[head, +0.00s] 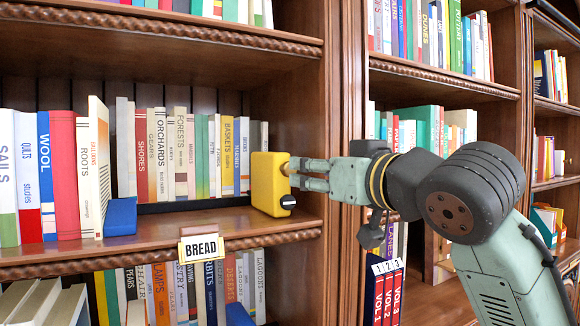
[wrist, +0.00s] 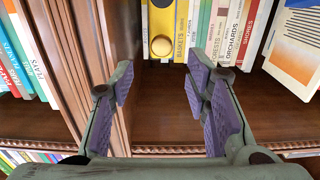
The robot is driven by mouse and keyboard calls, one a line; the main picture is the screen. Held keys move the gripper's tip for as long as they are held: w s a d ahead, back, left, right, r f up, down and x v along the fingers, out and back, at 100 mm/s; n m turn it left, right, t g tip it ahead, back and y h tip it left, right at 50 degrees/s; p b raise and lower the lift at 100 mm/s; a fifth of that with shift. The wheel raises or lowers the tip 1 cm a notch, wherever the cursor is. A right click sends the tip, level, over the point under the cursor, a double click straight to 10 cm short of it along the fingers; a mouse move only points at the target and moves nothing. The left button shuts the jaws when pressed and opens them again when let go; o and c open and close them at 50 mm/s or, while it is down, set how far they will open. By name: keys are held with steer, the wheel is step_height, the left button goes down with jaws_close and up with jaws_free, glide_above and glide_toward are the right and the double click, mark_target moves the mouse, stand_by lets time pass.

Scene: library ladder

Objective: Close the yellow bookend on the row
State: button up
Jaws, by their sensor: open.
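The yellow bookend (head: 268,185) stands upright on the middle shelf at the right end of the row of books (head: 185,150). It has a round knob and a small black dial low on its face. My gripper (head: 296,172) is open, with its fingertips close to the knob from the right. Contact cannot be told. Whether a gap separates the bookend from the last book is hidden.
A blue bookend (head: 120,217) stands at the row's left, beside several taller books. A BREAD sign (head: 200,248) hangs on the shelf's front edge. A wooden upright (head: 343,120) stands just right of the bookend. The shelf board before the row is clear.

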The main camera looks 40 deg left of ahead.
mark_target(272, 183)
steer(key=p+x, duration=0.2)
steer(key=x, duration=0.7)
steer(key=shift+a+p, duration=0.3)
steer(key=shift+p, duration=0.05)
jaws_close()
